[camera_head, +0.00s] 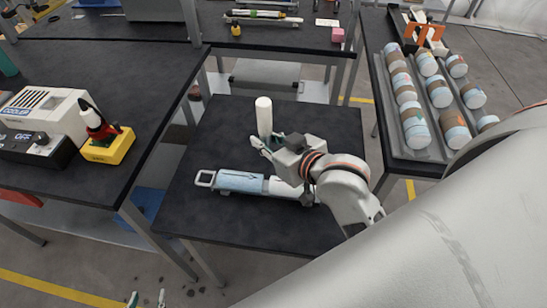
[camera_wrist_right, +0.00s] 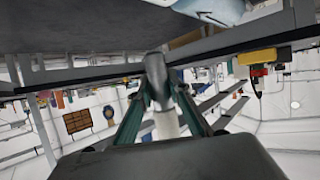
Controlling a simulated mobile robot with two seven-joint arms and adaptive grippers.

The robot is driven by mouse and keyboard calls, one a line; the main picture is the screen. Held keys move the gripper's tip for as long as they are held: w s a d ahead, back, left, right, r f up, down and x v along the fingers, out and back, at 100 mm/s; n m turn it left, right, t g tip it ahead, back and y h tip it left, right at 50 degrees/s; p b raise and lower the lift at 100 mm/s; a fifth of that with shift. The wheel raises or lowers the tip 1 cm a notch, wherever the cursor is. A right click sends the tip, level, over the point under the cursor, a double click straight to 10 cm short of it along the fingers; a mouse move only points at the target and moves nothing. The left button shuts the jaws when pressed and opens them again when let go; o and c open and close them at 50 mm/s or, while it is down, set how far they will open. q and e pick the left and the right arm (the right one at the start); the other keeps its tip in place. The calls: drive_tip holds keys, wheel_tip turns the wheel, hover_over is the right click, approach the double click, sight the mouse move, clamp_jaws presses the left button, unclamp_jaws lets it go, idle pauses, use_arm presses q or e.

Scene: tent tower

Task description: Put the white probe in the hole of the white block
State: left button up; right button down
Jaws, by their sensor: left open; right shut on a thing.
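The white probe (camera_head: 264,112) looks like a short white rod, standing close to upright above the small dark table. My right gripper (camera_head: 266,143) is shut around its lower part. In the right wrist view, the probe (camera_wrist_right: 156,75) sits between the teal fingers of my right gripper (camera_wrist_right: 160,100). My left gripper (camera_head: 147,299) shows only its two fingertips at the bottom edge, apart and empty. I cannot clearly make out a white block with a hole. A white box labelled COOLER (camera_head: 55,108) with dark slots stands on the left bench.
A white and light-blue cylinder with a handle (camera_head: 240,182) lies on the small dark table (camera_head: 215,130), partly behind my right arm. A yellow block (camera_head: 108,147) holds a red and black tool. Several banded cylinders (camera_head: 415,125) lie in a rack at right. A pink cube (camera_head: 338,35) stands behind.

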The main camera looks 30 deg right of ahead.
sight(261, 134)
drive_tip(key=a+r+n+y, duration=0.1)
drive_tip(key=w+a+r+n+y+p, duration=0.1)
drive_tip(key=y, duration=0.1)
drive_tip(key=shift+w+a+r+n+g, duration=0.1)
drive_tip(key=shift+a+r+n+g, duration=0.1)
drive_tip(key=shift+r+n+g, duration=0.15)
use_arm(q)
wheel_tip(261, 134, up, 4)
drive_tip(key=p, duration=0.3)
use_arm(e)
drive_tip(key=w+d+r+n+g+y, duration=0.2)
drive_tip(key=w+d+r+n+y, duration=0.15)
drive_tip(key=d+r, duration=0.35)
wheel_tip(261, 134, down, 14)
drive_tip(key=shift+a+r+b, duration=0.1)
drive_tip(key=shift+b, duration=1.15)
wheel_tip(261, 134, down, 5)
drive_tip(key=shift+r+b, duration=0.15)
drive_tip(key=shift+b, duration=0.5)
use_arm(q)
wheel_tip(261, 134, down, 4)
drive_tip(key=shift+d+r, duration=0.15)
use_arm(e)
drive_tip(key=shift+f, duration=0.3)
drive_tip(key=shift+f, duration=0.2)
drive_tip(key=c, duration=1.9)
unclamp_jaws()
drive_tip(key=shift+r, duration=0.1)
